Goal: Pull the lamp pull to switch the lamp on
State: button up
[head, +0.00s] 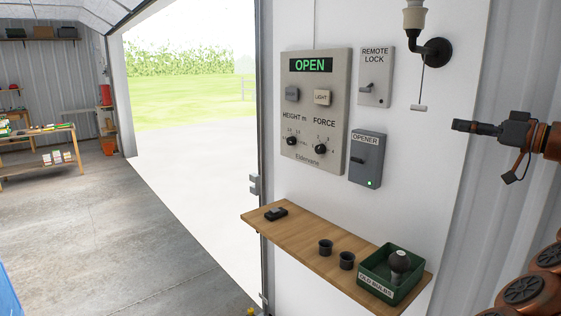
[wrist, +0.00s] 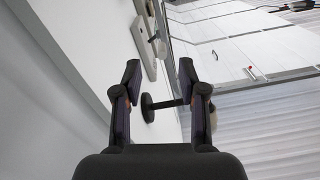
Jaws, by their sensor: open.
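The lamp (head: 414,20) is on the wall at the top of the head view, on a black arm with a round mount; its upper part is cut off. A thin cord hangs from it to the lamp pull (head: 419,107), a small pale bar in front of the white wall. My gripper (head: 457,125) is to the right of the pull and slightly lower in the picture, pointing left, apart from it. In the wrist view my gripper (wrist: 160,85) shows two spread fingers with nothing held. A dark disc with a rod shows between them; I cannot clearly pick out the pull there.
A control panel (head: 316,112) reading OPEN, a remote lock box (head: 375,77) and an opener box (head: 367,160) are on the wall. Below, a wooden shelf (head: 300,244) holds two dark cups, a small black object and a green bulb crate (head: 375,287). The garage doorway at left is open.

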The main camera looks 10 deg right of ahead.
jog(key=w+a+f+g+y, duration=0.1)
jog(key=a+g, duration=0.2)
jog(key=a, duration=0.7)
jog(key=w+a+f+g+y, duration=0.1)
jog(key=w+a+g+y, duration=0.1)
jog(key=a, duration=0.8)
jog(key=s+a+f+g+h, duration=0.1)
jog(key=s+a+f+g, duration=0.3)
jog(key=a, duration=0.5)
jog(key=s+a+f+g+h, duration=0.1)
jog(key=s+a+f+g, duration=0.1)
jog(key=s+a+f, duration=0.6)
jog(key=s+a+f+m+g+h, duration=0.2)
jog(key=s+a+f+g+h, duration=0.3)
jog(key=s+f, duration=0.7)
jog(key=s+d+f+m+h, duration=0.1)
jog(key=s+d+f+h, duration=0.1)
jog(key=s+f, duration=0.4)
jog(key=s+d+f+m+g+h, duration=0.1)
jog(key=s+d+f+h, duration=0.2)
jog(key=s, duration=0.7)
notch_tip(320, 180, down, 3)
jog(key=shift+d+r+h+p, duration=0.1)
jog(key=shift+d+h+p, duration=0.25)
jog(key=shift+d, duration=0.9)
jog(key=shift+s, duration=0.1)
